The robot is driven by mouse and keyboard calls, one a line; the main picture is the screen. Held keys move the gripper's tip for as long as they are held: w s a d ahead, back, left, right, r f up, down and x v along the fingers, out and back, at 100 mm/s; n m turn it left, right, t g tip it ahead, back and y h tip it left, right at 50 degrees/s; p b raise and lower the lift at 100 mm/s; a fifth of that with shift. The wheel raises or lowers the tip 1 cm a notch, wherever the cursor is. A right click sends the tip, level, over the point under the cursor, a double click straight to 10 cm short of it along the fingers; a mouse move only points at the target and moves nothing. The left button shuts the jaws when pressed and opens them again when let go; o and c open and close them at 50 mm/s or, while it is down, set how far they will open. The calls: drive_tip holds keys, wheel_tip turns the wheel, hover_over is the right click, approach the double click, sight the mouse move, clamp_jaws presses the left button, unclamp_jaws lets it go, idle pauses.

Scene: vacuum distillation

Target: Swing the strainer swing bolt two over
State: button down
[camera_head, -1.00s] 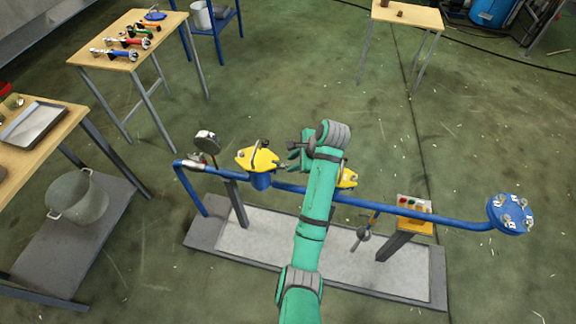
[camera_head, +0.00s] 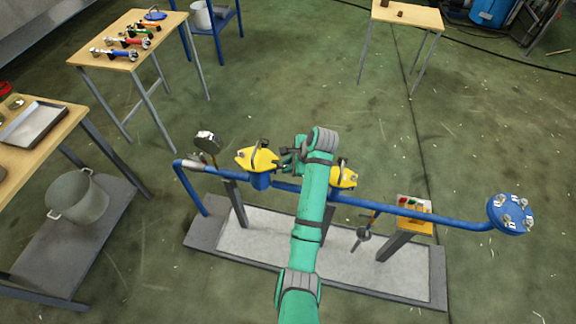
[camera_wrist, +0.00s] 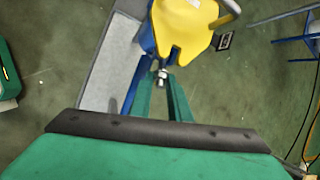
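Two yellow strainer covers sit on the blue pipe in the head view, a left one (camera_head: 257,160) and a right one (camera_head: 343,177). My gripper (camera_head: 287,161) is at the right side of the left cover. The wrist view shows a yellow cover (camera_wrist: 183,35) ahead, with a notched near edge. A small metal bolt end (camera_wrist: 160,76) shows just in front of that edge. My green gripper fingers (camera_wrist: 160,82) are apart, one on each side of the bolt end. I cannot tell whether they touch it. Which bolt is number two cannot be read.
A pressure gauge (camera_head: 207,141) stands left of the left cover. The blue pipe (camera_head: 400,213) runs right to a blue flange (camera_head: 510,213) with several bolts. A button box (camera_head: 414,208) stands near the pipe. Tables with tools are at the left.

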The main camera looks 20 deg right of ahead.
drive_tip(key=shift+w+a+r+g+h, duration=0.15)
drive_tip(key=shift+a+r+g+h, duration=0.15)
drive_tip(key=shift+g+h, duration=0.25)
drive_tip(key=shift+w+a+r+g+h, duration=0.15)
drive_tip(key=shift+a+r+g+h, duration=0.15)
drive_tip(key=shift+h, duration=0.45)
drive_tip(key=c, duration=1.9)
unclamp_jaws()
drive_tip(key=v, duration=0.7)
drive_tip(key=shift+d+r, duration=0.2)
drive_tip(key=shift+r, duration=0.05)
drive_tip(key=shift+a, duration=0.1)
